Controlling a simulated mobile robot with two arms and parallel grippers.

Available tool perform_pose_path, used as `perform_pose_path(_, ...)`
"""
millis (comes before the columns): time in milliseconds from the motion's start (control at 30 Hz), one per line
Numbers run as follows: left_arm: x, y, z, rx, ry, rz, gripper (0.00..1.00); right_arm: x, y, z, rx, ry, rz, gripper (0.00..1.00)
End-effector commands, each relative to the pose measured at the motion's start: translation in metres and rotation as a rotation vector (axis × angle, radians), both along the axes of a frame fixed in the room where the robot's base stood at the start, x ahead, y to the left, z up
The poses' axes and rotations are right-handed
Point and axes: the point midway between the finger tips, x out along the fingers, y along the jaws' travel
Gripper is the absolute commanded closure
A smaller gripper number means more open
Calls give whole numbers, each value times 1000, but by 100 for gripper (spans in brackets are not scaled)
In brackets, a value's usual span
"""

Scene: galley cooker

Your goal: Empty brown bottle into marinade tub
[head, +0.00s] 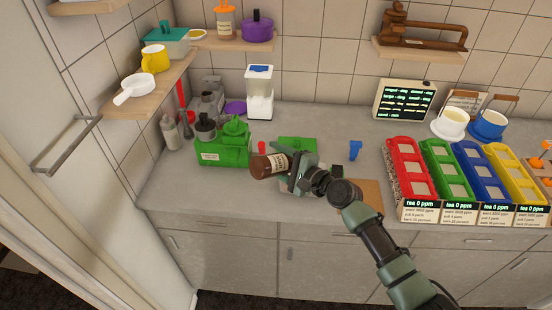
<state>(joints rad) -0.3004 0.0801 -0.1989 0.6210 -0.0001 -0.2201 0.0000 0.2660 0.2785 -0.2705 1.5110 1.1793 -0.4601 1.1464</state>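A brown bottle (263,167) with a pale label is tipped onto its side, roughly level, above the worktop left of centre. My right gripper (293,168), on the arm from the lower right, is closed around the right part of the bottle. I cannot tell which end is the mouth or whether anything flows out. A green tub (232,157) with a small white label stands just left of the bottle. Another green item (291,142) lies behind the gripper, partly hidden. I cannot read which one is the marinade tub. My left gripper is not in view.
A small red item (261,147) and a white dispenser (260,95) stand behind the bottle. Grey containers (207,100) crowd the left back. Red, green, blue and yellow bins (407,172) fill the right. A brown board (367,190) lies under my arm. Bare worktop shows at front left.

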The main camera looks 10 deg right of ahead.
Motion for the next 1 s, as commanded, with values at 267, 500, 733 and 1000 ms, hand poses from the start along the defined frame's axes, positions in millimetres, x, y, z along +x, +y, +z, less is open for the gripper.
perform_pose_path(267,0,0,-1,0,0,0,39,0,0,1,2,-3,0,99)
perform_pose_path(500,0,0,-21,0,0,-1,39,1,1,-2,3,-4,0,99)
perform_pose_path(733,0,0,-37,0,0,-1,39,-1,2,-16,-127,-70,1,99)
perform_pose_path(1000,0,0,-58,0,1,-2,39,0,-1,-12,-569,-319,0,99)
